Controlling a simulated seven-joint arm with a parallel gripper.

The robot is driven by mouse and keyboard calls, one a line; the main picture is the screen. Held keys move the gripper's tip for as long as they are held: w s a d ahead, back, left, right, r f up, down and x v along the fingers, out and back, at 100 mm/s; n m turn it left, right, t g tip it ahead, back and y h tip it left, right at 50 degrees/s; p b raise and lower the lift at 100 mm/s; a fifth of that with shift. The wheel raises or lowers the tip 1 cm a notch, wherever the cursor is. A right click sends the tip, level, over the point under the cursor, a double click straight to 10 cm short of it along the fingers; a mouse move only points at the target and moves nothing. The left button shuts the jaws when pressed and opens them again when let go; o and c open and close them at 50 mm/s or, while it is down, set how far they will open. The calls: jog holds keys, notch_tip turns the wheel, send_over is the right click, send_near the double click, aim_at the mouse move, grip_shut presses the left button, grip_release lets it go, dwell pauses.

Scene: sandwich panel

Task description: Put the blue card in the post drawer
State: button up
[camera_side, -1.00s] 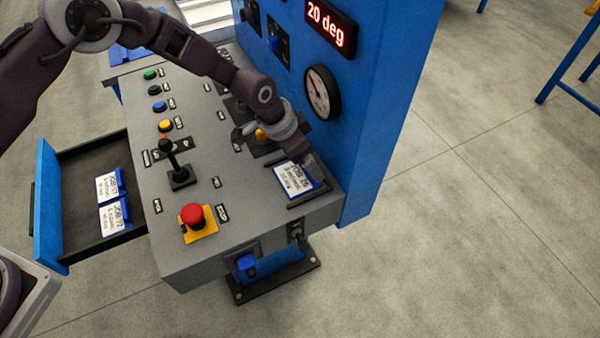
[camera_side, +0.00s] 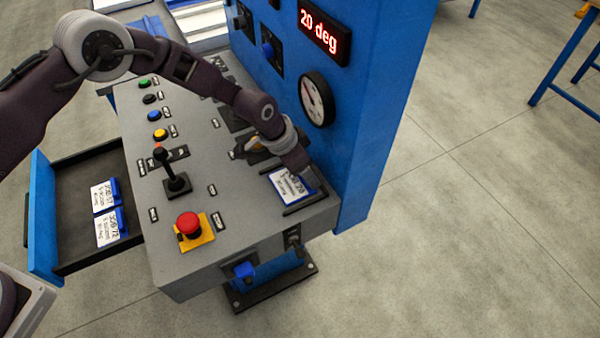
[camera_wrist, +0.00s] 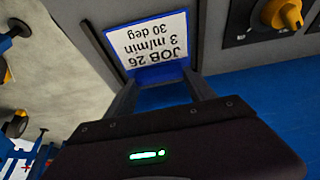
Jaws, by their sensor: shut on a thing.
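The blue card (camera_side: 288,186), white with a blue edge, is at the black-railed holder (camera_side: 305,202) on the right front of the grey panel. In the wrist view the card (camera_wrist: 152,45) reads "JOB 26, 3 m/min, 30 deg". My gripper (camera_side: 302,167) is shut on its blue edge; the fingers (camera_wrist: 160,80) stand at either side of it in the wrist view. I cannot tell whether the card is lifted off the holder. An open blue-fronted drawer (camera_side: 75,225) is at the left, with two blue-edged white cards (camera_side: 104,194) lying flat in it.
A red stop button (camera_side: 188,224) on a yellow plate and a black joystick (camera_side: 175,183) stand on the panel between card and drawer. A row of coloured buttons (camera_side: 154,115) lies farther back. The blue upright (camera_side: 365,110) with a gauge (camera_side: 317,98) rises behind my gripper.

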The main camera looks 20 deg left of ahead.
notch_tip(320, 180, up, 28)
jog(key=s+a+f+n+t+y, duration=0.1)
jog(key=a+f+n, duration=0.1)
jog(key=a, duration=0.8)
jog(key=a+f+n, duration=0.2)
jog(key=a+n, duration=0.1)
jog(key=a, duration=0.6)
jog(key=s+a+f+n+y, duration=0.2)
jog(key=s+a+f+n, duration=0.15)
jog(key=s+a, duration=0.8)
jog(key=w+a+f+m+h, duration=0.1)
jog(key=w+a+f+m, duration=0.2)
jog(key=a+f, duration=0.6)
jog(key=w+a+f+m+h, duration=0.2)
jog(key=a+f+m, duration=0.3)
jog(key=a+f, duration=0.5)
jog(key=w+a, duration=0.1)
jog(key=a, duration=0.5)
jog(key=shift+a+g, duration=0.25)
jog(key=shift+g, duration=0.15)
jog(key=shift+m, duration=0.35)
jog(key=f, duration=0.3)
jog(key=a+f, duration=0.1)
jog(key=f, duration=0.7)
jog(key=shift+s+a+f, duration=0.15)
jog(key=shift+s+f, duration=0.1)
jog(key=shift+s, duration=0.15)
grip_shut()
jog(key=o, duration=1.2)
grip_release()
